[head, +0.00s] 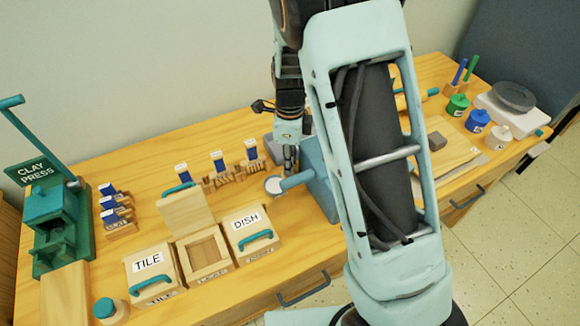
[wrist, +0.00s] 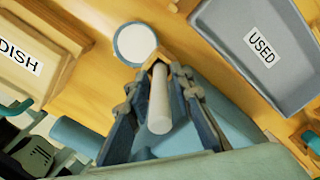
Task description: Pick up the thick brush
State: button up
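In the wrist view a pale, thick cylinder, seemingly the thick brush's handle (wrist: 159,105), points toward the camera between the fingers of my gripper (wrist: 161,72). The fingertips close in on both sides of it, against a tan wooden part at its far end. I cannot tell whether it is raised off its support. In the head view my gripper (head: 290,166) points down over the table, beside the white round dish (head: 273,186). The brush is too small to make out there, and my arm hides part of the table.
A grey tray marked USED (wrist: 232,45) lies close to the gripper. A blue box (head: 318,178) with a round handle stands beside it. Boxes marked DISH (head: 250,240) and TILE (head: 150,285) are to the left, with the clay press (head: 55,215) beyond. Lidded jars (head: 477,121) stand at right.

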grip_shut()
notch_tip(320, 180, up, 10)
jog(key=shift+r, duration=0.1)
dwell(0.5)
